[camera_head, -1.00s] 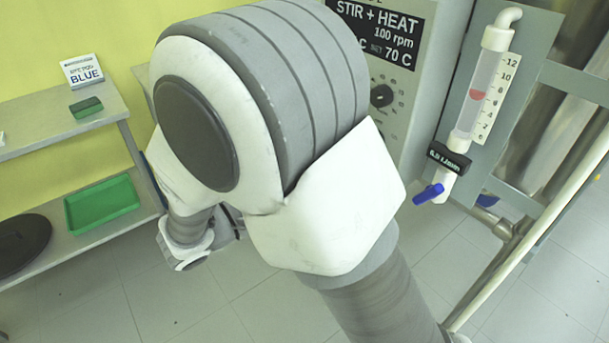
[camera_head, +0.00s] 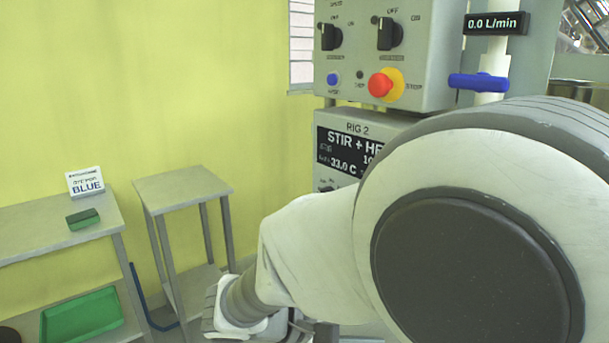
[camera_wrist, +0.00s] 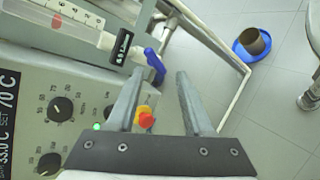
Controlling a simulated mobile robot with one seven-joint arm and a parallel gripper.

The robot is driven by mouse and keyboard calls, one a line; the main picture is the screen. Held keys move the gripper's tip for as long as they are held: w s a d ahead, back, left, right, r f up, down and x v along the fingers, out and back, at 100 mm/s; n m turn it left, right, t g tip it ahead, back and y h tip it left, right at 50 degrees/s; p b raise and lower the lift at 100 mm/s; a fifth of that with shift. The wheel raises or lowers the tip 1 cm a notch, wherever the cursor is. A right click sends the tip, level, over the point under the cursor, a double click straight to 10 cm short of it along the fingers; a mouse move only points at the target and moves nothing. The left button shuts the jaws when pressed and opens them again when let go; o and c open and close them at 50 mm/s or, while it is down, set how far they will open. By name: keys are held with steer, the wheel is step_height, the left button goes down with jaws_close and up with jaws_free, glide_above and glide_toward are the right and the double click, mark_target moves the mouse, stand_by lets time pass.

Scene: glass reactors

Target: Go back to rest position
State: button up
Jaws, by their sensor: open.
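My gripper (camera_wrist: 156,101) shows in the wrist view with its two fingers apart and nothing between them. Below and behind the fingers are the red and yellow stop button and the grey control panel (camera_wrist: 40,85) with its dials. A blue valve handle (camera_wrist: 155,66) at the end of a flow tube is just beyond the left finger; I cannot tell how far apart they are. In the head view my arm fills the lower right, and the gripper's fingers are hidden.
A RIG 2 control box (camera_head: 335,140) and an upper panel with a red stop button (camera_head: 380,85) stand behind my arm. A blue dish (camera_wrist: 250,50) lies on open floor.

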steer(key=s+d+r+m+y, duration=0.2)
steer(key=s+d+m+y, duration=0.2)
steer(key=s+m+y, duration=0.55)
step_height(320, 180, up, 22)
steer(key=t+y+p, duration=0.1)
steer(key=y+p, duration=0.2)
steer(key=p, duration=1.7)
steer(key=shift+s+a+t, duration=0.2)
steer(key=shift+s+t, duration=0.1)
steer(key=shift+s, duration=0.05)
steer(key=shift+n, duration=0.25)
